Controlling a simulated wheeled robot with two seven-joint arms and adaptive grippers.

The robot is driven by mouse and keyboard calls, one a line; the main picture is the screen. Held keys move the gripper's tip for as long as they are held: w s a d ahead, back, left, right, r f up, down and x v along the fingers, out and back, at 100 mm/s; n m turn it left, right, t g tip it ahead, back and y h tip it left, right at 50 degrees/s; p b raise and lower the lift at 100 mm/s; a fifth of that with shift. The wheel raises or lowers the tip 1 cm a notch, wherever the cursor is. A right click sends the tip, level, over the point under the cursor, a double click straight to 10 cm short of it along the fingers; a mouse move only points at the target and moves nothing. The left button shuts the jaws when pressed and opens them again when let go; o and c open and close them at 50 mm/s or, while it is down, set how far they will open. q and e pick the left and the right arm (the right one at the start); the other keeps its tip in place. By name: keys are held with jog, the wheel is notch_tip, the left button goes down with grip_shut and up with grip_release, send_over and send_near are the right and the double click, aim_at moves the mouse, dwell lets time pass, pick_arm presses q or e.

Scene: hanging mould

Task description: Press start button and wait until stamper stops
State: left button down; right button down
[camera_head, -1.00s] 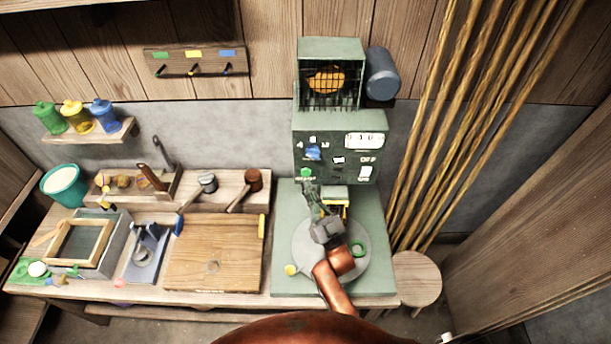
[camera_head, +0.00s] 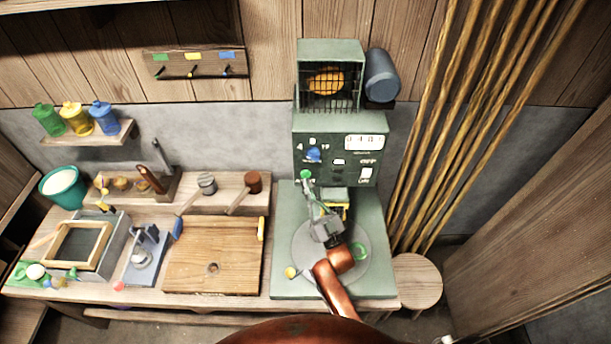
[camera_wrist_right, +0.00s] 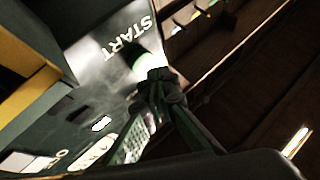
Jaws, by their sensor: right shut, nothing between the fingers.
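The round green start button (camera_head: 305,174) is at the panel's lower left. It shows as a bright green button (camera_wrist_right: 140,62) beside the START label in the right wrist view. My right gripper (camera_head: 308,188) is shut and empty, its fingertips (camera_wrist_right: 154,84) right at the button; they appear to touch it, though how far it is pressed cannot be told. A yellow part (camera_head: 343,208) below the panel is partly hidden behind my gripper. My left gripper is out of view.
A round grey plate (camera_head: 302,248) lies under my right arm, with a green ring (camera_head: 360,251) on it. A wooden board (camera_head: 213,245) lies to the left. A stool (camera_head: 418,277) and golden ropes or poles (camera_head: 440,130) are on the right.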

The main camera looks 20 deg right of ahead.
dwell(0.7)
jog(key=shift+w+d, duration=0.1)
jog(key=shift+w, duration=0.3)
